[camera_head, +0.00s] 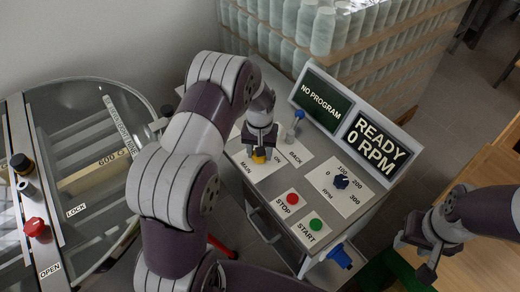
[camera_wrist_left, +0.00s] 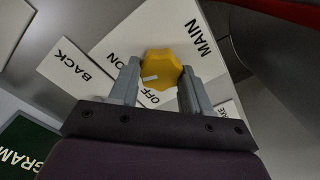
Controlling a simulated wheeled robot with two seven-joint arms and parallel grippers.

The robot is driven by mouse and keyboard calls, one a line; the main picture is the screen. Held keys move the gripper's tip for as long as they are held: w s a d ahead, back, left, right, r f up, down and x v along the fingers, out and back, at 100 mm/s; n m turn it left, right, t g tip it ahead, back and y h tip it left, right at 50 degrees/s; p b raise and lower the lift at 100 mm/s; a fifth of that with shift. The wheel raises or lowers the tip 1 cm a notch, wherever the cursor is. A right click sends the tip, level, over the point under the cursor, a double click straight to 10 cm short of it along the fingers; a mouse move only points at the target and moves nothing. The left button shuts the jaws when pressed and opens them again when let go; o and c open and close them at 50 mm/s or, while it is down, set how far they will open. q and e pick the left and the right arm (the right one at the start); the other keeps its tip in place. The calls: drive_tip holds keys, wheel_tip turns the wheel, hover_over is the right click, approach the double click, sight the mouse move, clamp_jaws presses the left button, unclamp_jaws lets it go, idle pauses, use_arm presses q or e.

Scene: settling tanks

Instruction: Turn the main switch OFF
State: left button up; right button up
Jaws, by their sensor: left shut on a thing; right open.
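The main switch is a yellow knob (camera_head: 258,156) on the white MAIN label plate of the console. In the left wrist view the yellow knob (camera_wrist_left: 162,67) sits between the two grey fingers of my left gripper (camera_wrist_left: 157,88), which is shut on it. Its white mark points left and slightly down in that view, between the words ON and OFF. In the head view my left gripper (camera_head: 260,140) comes down on the knob from above and hides part of it. My right gripper (camera_head: 418,250) is open and empty at the lower right, apart from the console.
A lidded drum (camera_head: 95,125) stands left.

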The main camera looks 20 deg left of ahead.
use_arm(q)
drive_tip(key=n, duration=0.5)
drive_tip(key=shift+r+n+p, duration=0.1)
drive_tip(key=shift+n+p, duration=0.2)
drive_tip(key=shift+p, duration=0.1)
drive_tip(key=n, duration=0.5)
drive_tip(key=shift+n, duration=0.3)
drive_tip(key=o, duration=1.1)
drive_tip(key=shift+c, duration=0.2)
wheel_tip(320, 180, up, 13)
drive_tip(key=b, duration=0.1)
drive_tip(key=shift+s, duration=0.1)
